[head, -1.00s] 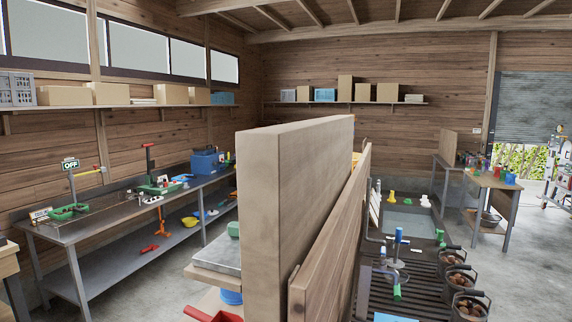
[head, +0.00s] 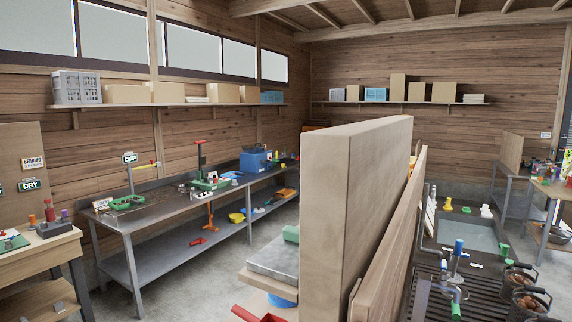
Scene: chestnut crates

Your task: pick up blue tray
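I cannot tell for certain which thing is the blue tray. A blue box-like container (head: 257,161) stands on the far part of the metal bench along the left wall. A small flat light-blue item (head: 231,175) lies on the bench just left of it. A blue rounded thing (head: 282,301) shows partly below the metal-topped stand by the partition; most of it is hidden. My gripper is not in view.
A tall wooden partition (head: 352,200) stands close in front. The metal bench (head: 150,215) has a lower shelf. A wooden table (head: 35,255) is at the left edge. Buckets (head: 525,300) and a grated surface are at right.

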